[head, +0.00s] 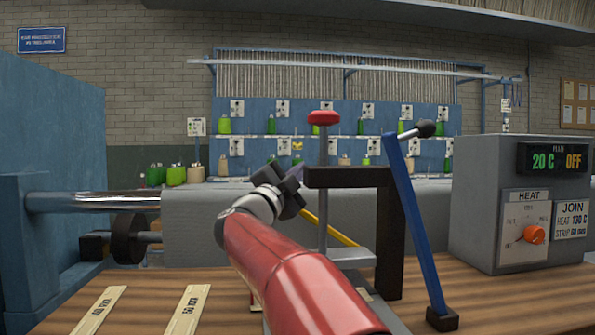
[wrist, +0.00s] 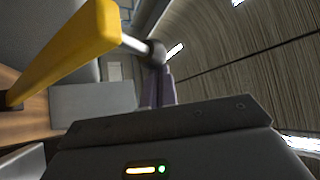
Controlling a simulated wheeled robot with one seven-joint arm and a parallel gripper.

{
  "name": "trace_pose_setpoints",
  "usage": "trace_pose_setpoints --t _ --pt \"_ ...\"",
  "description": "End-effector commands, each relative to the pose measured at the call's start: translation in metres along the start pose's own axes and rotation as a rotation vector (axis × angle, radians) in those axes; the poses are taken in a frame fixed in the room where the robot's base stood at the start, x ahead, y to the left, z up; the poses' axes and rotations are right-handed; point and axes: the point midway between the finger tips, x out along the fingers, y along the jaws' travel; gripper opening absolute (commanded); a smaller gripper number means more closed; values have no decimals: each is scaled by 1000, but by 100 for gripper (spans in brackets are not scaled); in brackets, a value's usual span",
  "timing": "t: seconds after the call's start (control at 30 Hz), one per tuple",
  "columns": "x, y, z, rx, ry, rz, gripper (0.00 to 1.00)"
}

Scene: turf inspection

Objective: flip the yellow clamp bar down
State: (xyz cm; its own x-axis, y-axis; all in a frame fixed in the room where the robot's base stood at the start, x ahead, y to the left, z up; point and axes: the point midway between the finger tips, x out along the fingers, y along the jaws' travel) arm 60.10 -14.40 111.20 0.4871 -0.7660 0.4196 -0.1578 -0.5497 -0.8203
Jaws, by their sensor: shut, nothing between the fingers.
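The yellow clamp bar (head: 334,229) shows in the head view as a slanted strip behind my red arm, with its upper part hidden. In the wrist view the yellow bar (wrist: 65,50) slants up from the lower left, raised at an angle. A short metal rod (wrist: 135,44) with a dark knob (wrist: 155,54) extends from its upper end. My gripper (head: 297,170) is left of the black press arm in the head view. In the wrist view my gripper (wrist: 160,88) is shut and empty, its purple-grey fingertips right at the knob; I cannot tell whether they touch.
A black bracket (head: 388,235) and a red-knobbed post (head: 323,190) stand right of my gripper. A blue lever (head: 414,220) leans beside them. A grey control box (head: 480,205) reads 20 C and OFF. Labelled strips (head: 185,308) lie on the wooden bench at left.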

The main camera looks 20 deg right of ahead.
Motion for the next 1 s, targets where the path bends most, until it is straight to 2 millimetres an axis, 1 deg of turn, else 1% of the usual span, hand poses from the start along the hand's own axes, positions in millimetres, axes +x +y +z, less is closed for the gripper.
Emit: trace_pose_setpoints --t 0.13,0.3,0.4,0.5,0.87,1.0 --pt "-18 11 18 -40 -5 -42 0" --pt "-44 20 42 -83 -5 -90 0" --pt "-54 23 51 -83 -4 -90 0" --pt "-58 23 55 -83 -3 -89 0" --pt "-58 22 54 -83 -1 -89 0" --pt "-67 22 54 -82 -2 -89 0"
